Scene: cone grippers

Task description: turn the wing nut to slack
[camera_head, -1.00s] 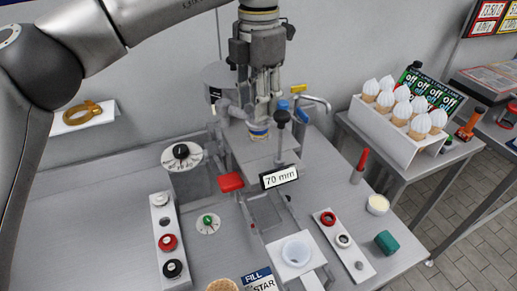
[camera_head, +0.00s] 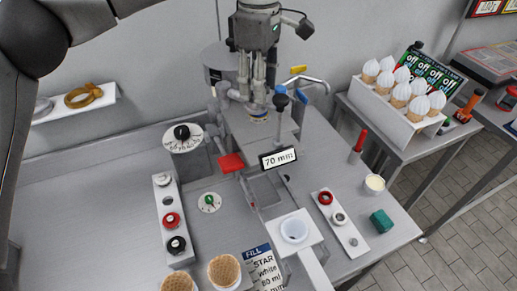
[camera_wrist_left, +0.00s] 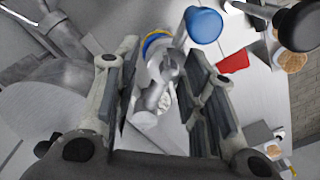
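My left gripper (camera_head: 258,108) points down over the back of the machine, in front of the grey cylinder. In the left wrist view its two fingers (camera_wrist_left: 160,95) stand apart, one on each side of a silvery metal part (camera_wrist_left: 168,70). This lobed part looks like the wing nut, but I cannot be sure. A gap shows between it and the right finger; contact on the left is unclear. A blue and yellow collar (camera_wrist_left: 155,40) sits beside it. In the head view the gripper hides the nut. My right gripper is not in view.
A blue knob (camera_wrist_left: 204,25) is near the fingers in the wrist view. A dial (camera_head: 182,134) stands left. The bench's left part is clear.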

